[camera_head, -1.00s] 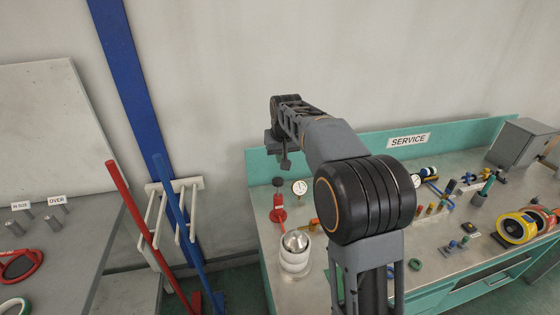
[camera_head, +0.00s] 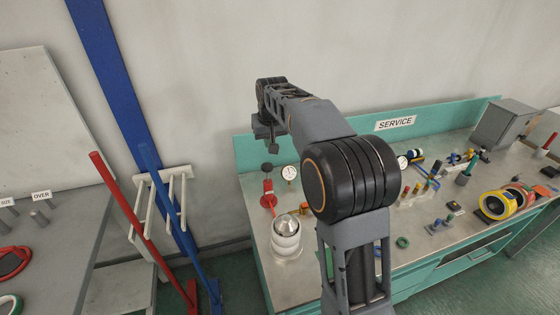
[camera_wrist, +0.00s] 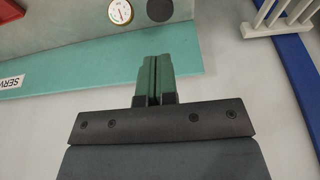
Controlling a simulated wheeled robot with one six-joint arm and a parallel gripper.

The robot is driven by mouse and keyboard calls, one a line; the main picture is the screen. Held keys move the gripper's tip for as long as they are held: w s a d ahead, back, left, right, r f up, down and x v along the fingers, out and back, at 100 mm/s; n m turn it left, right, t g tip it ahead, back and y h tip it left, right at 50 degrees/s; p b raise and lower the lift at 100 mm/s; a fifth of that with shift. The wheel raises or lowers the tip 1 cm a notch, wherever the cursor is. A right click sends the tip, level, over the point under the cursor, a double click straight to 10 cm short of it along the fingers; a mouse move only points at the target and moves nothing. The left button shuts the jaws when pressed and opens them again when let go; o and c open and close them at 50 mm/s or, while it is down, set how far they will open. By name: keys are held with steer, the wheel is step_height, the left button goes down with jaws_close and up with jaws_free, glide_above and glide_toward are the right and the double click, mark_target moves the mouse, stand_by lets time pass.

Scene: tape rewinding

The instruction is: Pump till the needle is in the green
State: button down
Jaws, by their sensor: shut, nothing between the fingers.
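A small round gauge (camera_head: 289,172) with a white face stands at the left back of the bench. It also shows at the top of the wrist view (camera_wrist: 120,14); its needle is too small to read against any colours. A red pump-like part (camera_head: 268,195) is left of the gauge, with a black round knob (camera_head: 266,168) above it. My gripper (camera_head: 273,148) hangs in the air above and behind the bench's left end, apart from the gauge and the red part. In the wrist view its green fingers (camera_wrist: 155,58) are together and empty.
The bench's teal back board (camera_head: 350,135) carries a SERVICE sign (camera_head: 394,124). A white-and-silver canister (camera_head: 286,235) stands in front of the red part. Red (camera_head: 135,220) and blue (camera_head: 175,215) bars lean by a white rack at left.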

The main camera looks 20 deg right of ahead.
step_height(320, 180, up, 4)
steer(key=r+p, duration=0.1)
glide_above(268, 167)
steer(key=s, duration=0.2)
steer(key=shift+s+f, duration=0.15)
steer(key=shift+f, duration=0.25)
steer(key=x, duration=0.4)
steer(key=p+x, duration=0.1)
steer(key=x, duration=0.3)
steer(key=p+x, duration=0.1)
steer(key=x, duration=0.3)
steer(key=shift+s+f, duration=0.2)
steer(key=shift+s, duration=0.15)
steer(key=shift+f+p, duration=0.3)
steer(key=shift+f, duration=0.55)
step_height(268, 167, down, 5)
steer(key=b, duration=0.3)
steer(key=shift+s+r, duration=0.1)
steer(key=shift+r, duration=0.05)
